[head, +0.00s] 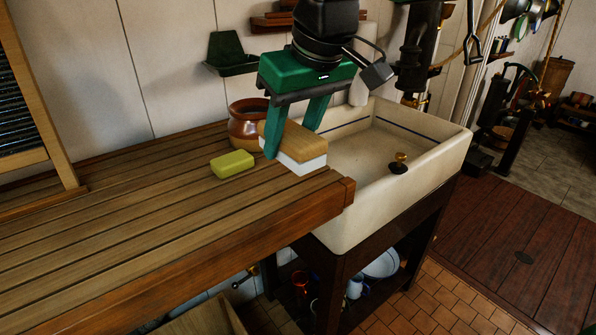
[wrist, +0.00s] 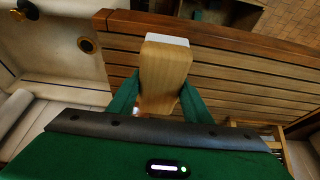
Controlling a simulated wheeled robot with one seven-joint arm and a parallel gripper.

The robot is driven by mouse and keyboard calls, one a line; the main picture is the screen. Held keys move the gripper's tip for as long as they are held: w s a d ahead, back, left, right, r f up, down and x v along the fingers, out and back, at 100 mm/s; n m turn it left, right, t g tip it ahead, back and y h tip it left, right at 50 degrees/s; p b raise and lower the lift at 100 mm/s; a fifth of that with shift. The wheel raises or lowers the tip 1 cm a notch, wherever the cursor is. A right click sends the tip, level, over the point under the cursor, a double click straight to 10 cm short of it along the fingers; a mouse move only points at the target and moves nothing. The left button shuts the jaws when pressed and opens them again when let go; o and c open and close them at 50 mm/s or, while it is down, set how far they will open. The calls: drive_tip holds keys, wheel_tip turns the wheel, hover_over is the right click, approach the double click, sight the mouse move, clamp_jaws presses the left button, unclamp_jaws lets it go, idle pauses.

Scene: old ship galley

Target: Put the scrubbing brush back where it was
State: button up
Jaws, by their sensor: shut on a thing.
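The scrubbing brush (head: 293,140) has a pale wooden back and white bristles facing down. It is at the right end of the slatted wooden counter, beside the sink. My gripper (head: 291,137) is shut on it from above, with one green finger on each side. In the wrist view the brush (wrist: 165,70) lies between the fingers (wrist: 160,98), its white bristles just showing at the far end. I cannot tell whether the bristles touch the counter.
A yellow-green soap bar (head: 232,164) lies left of the brush on the counter (head: 150,215). A brown pot (head: 246,124) stands behind it. The pale sink (head: 440,140) with a brass plug is to the right. A green holder (head: 232,55) hangs on the wall.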

drive_tip(key=shift+a, duration=0.1)
drive_tip(key=w+f, duration=0.2)
drive_tip(key=w, duration=0.1)
drive_tip(key=w+d+f, duration=0.1)
drive_tip(key=w+f, duration=0.1)
drive_tip(key=w, duration=0.2)
drive_tip(key=w+d+f, duration=0.1)
drive_tip(key=w+f, duration=0.2)
drive_tip(key=w, duration=0.1)
drive_tip(key=shift+w+d, duration=0.15)
drive_tip(key=shift+f, duration=2)
drive_tip(key=o, duration=1.4)
drive_tip(key=shift+f, duration=0.1)
drive_tip(key=shift+c, duration=0.2)
drive_tip(key=v, duration=1.2)
